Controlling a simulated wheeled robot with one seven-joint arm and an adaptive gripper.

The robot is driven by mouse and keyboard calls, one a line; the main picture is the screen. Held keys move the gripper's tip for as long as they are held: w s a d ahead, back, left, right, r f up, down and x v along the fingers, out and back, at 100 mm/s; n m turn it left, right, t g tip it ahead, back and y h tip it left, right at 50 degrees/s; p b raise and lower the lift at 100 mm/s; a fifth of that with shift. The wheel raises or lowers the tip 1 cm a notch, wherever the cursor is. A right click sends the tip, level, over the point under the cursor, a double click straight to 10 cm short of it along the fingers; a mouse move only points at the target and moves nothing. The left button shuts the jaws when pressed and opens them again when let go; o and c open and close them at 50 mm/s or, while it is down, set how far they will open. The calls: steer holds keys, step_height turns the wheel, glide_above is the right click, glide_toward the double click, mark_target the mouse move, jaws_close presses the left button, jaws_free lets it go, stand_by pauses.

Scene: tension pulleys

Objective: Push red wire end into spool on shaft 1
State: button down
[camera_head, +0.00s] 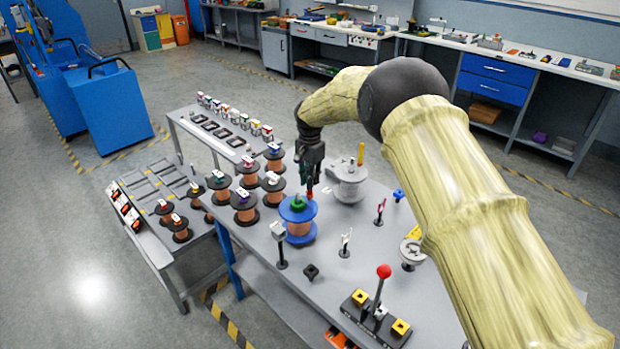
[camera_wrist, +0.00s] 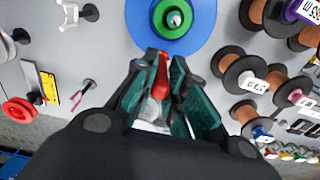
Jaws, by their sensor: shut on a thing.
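A blue-flanged spool (camera_head: 298,236) wound with copper-coloured wire stands upright on the grey table, with a green hub on top. In the wrist view its blue flange (camera_wrist: 138,22) and green hub (camera_wrist: 160,28) surround a shaft tip (camera_wrist: 174,19). My gripper (camera_head: 309,188) is above the spool, slightly to its right. In the wrist view my gripper (camera_wrist: 160,62) is shut on a small red piece (camera_wrist: 160,78), likely the red wire end. The piece points toward the hub; I cannot tell whether they touch. No shaft number is legible.
Several black-flanged copper spools (camera_head: 244,205) stand left of the blue spool. A grey drum (camera_head: 348,183) stands behind it to the right. A clamp post (camera_head: 280,240) and a red-knobbed lever (camera_head: 383,272) stand in front. Bare table lies between these fixtures.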

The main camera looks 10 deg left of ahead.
steer(key=shift+f, duration=0.35)
stand_by(0.6)
steer(key=c, duration=1.4)
jaws_free()
steer(key=shift+o, duration=0.2)
steer(key=o, duration=0.3)
steer(key=shift+r, duration=0.15)
steer(key=shift+r+p, duration=1.4)
steer(key=shift+r, duration=1.95)
